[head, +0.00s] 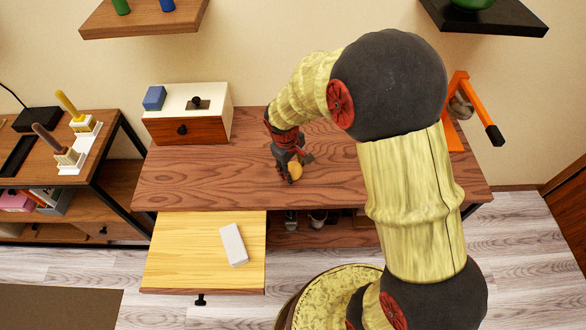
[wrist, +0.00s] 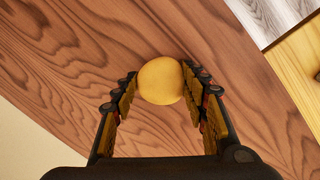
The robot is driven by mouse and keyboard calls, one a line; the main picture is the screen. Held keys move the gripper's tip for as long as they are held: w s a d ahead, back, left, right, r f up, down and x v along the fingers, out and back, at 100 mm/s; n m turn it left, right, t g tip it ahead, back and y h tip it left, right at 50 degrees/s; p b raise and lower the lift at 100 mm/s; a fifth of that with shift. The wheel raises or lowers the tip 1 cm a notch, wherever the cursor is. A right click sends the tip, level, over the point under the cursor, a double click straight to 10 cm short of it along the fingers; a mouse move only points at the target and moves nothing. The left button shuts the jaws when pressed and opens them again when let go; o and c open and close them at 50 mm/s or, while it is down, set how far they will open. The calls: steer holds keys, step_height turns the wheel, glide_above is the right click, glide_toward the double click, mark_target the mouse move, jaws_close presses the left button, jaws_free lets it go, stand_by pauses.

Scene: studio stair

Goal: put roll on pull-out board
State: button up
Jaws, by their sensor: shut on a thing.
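The roll (wrist: 161,81) is a round, tan-yellow thing between my fingers in the wrist view. It also shows in the head view (head: 295,171) at the tip of my gripper (head: 289,172). My gripper, seen in the wrist view too (wrist: 160,88), is shut on the roll, over the dark wooden desk top (head: 200,182). I cannot tell whether the roll touches the desk. The pull-out board (head: 185,245) is pale yellow wood, extended at the front left of the desk. A white block (head: 234,245) lies on its right part. The board's corner shows in the wrist view (wrist: 300,70).
A small drawer box (head: 187,115) with a blue block (head: 154,98) on top stands at the desk's back left. An orange stand (head: 462,105) is at the back right. Shelves hang above. The board's left part is free.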

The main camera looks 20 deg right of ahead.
mark_target(295, 167)
steer(key=shift+r+p, duration=0.3)
steer(key=shift+r, duration=0.25)
step_height(295, 167, up, 2)
steer(key=shift+r+p, duration=0.2)
steer(key=shift+p, duration=0.5)
steer(key=shift+c, duration=0.2)
steer(key=s+a+r+p, duration=0.4)
steer(key=s+a+r, duration=0.4)
steer(key=s, duration=0.3)
steer(key=shift+s+r+p, duration=0.15)
steer(key=shift+r+p, duration=0.15)
steer(key=shift+r, duration=0.5)
